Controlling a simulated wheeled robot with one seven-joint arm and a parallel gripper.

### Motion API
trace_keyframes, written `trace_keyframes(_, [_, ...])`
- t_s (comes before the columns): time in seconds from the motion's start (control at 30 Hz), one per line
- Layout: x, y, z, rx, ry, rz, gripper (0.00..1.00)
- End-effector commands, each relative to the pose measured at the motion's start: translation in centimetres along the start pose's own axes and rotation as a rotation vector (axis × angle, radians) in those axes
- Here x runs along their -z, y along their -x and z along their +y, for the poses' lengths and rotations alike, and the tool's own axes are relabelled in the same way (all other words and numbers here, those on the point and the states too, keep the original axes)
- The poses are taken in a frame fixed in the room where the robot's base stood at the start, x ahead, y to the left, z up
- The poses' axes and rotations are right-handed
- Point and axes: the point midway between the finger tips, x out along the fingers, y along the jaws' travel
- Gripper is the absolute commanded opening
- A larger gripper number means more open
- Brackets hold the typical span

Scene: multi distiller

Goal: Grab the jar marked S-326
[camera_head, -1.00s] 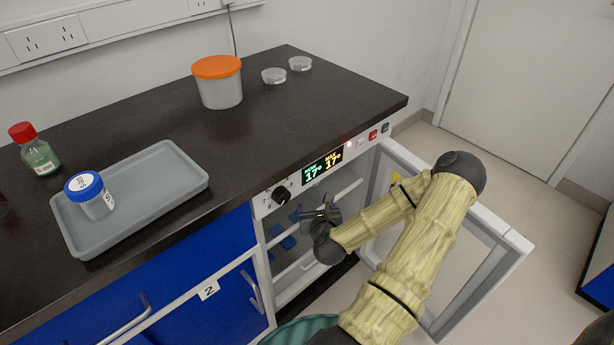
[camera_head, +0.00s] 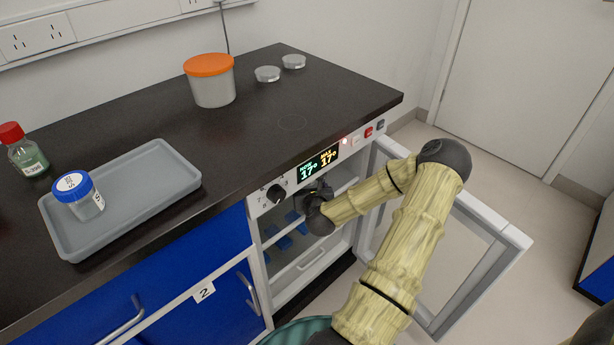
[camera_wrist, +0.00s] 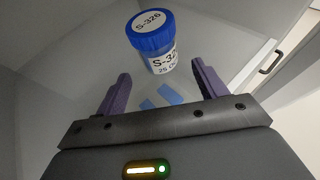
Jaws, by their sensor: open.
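The jar marked S-326 (camera_wrist: 160,62) shows in the wrist view with a blue lid and white labels. It stands upright on a shelf inside the open cabinet, ahead of my gripper and roughly centred between the fingers. My gripper (camera_wrist: 158,88) is open and empty, with its two purple fingers apart on either side of the view. In the head view my gripper (camera_head: 318,208) is at the cabinet opening, partly inside under the display panel. The jar is hidden there.
The cabinet door (camera_head: 500,235) stands open to the right, close to my arm. A grey tray (camera_head: 150,195) on the black counter holds another blue-lidded jar (camera_head: 80,195). A red-capped bottle (camera_head: 25,150) and an orange-lidded tub (camera_head: 212,82) also stand there. Blue pieces (camera_wrist: 170,95) lie inside the cabinet.

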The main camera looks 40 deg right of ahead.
Motion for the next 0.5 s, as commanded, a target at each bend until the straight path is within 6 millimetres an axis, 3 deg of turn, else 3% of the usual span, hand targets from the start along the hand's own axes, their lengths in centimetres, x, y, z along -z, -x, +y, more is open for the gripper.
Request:
trace_keyframes(0.37, [-0.2, -0.5, 0.3, -0.005, 0.002, 0.000, 0.71])
trace_keyframes(0.5, [-0.7, -1.5, 0.4, -0.006, 0.003, -0.003, 0.71])
